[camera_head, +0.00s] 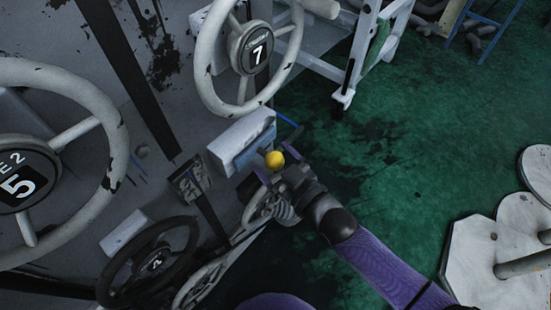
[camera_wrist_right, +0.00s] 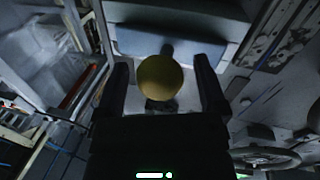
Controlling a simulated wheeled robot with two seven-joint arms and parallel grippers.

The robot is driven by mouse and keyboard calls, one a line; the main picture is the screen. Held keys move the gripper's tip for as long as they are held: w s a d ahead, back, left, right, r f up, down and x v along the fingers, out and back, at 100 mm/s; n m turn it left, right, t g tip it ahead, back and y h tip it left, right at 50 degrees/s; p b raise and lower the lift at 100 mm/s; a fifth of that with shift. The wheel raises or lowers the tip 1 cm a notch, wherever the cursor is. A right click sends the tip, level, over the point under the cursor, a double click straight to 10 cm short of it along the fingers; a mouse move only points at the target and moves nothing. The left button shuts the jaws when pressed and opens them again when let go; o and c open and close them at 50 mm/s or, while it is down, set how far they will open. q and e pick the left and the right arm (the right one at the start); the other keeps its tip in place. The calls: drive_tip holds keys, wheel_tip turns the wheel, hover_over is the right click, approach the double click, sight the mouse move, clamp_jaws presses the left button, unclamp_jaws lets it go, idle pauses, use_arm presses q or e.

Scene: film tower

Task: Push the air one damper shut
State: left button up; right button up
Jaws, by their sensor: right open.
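A yellow ball knob (camera_head: 274,159) sits on a short dark stem in front of a pale box (camera_head: 243,137) on the grey machine wall. No label on it is readable, so I cannot tell by name whether it is the air one damper. My right gripper (camera_head: 266,174) is at the knob. In the right wrist view, the knob (camera_wrist_right: 160,77) lies between the two spread fingers of the open gripper (camera_wrist_right: 161,70), with gaps at both sides. The pale box (camera_wrist_right: 180,42) is just beyond it. My left gripper is out of view.
Large pale handwheels marked 5 (camera_head: 112,130) and 7 (camera_head: 204,50) flank the box. A dark handwheel (camera_head: 185,235) is below. A white frame (camera_head: 343,98) stands at the upper right.

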drive_tip(key=shift+s+d, duration=0.25)
drive_tip(key=p+v, duration=0.3)
drive_tip(key=v, duration=0.6)
drive_tip(key=shift+s, duration=0.1)
